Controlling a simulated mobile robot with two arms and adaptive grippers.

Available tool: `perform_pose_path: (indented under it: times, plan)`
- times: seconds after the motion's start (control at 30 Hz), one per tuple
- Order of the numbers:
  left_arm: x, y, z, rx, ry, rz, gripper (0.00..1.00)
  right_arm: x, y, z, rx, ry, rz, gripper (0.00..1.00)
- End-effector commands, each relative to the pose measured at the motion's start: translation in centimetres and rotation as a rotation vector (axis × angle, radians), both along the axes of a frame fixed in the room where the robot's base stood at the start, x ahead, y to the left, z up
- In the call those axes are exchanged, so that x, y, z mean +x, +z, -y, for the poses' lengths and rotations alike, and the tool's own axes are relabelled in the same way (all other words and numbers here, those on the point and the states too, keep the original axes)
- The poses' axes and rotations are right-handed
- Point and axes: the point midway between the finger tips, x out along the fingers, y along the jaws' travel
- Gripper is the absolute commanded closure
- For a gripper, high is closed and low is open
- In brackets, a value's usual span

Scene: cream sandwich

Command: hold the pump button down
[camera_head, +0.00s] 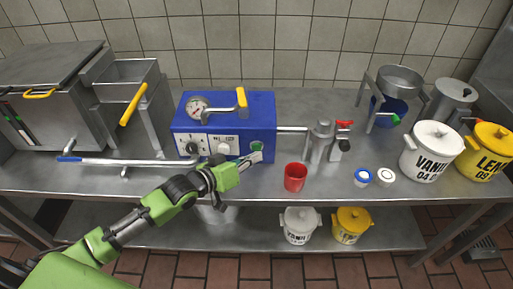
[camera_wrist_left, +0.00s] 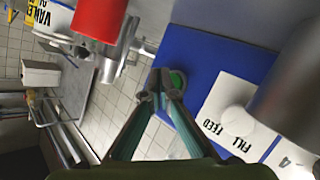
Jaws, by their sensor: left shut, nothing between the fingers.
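The blue pump box (camera_head: 250,107) stands on the steel counter against the tiled wall. Its green button (camera_head: 257,146) is at the lower right of the front face. My left gripper (camera_head: 255,157) comes in from the lower left, with its fingertips right at the button. In the left wrist view the shut, empty fingertips (camera_wrist_left: 164,76) overlap the left edge of the green button (camera_wrist_left: 179,80), partly hiding it. I cannot tell whether they press it in. The blue box (camera_wrist_left: 215,55) also shows there. My right gripper is not in view.
A red cup (camera_head: 295,178) stands right of my gripper, below the steel nozzle (camera_head: 320,140). A long steel rod (camera_head: 130,162) with a blue end lies on the left. Blue and white lids (camera_head: 362,177) and labelled tubs (camera_head: 430,152) are on the right.

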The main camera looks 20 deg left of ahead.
Motion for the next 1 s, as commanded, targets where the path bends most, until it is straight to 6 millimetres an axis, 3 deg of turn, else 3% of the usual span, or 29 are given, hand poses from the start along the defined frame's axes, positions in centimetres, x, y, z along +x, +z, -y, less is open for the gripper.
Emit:
perform_pose_path:
  times: [1.0]
  plan:
    - [0.48, 0.04, -0.19, 0.001, 0.001, 0.000, 1.00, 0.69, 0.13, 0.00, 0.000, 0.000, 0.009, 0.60]
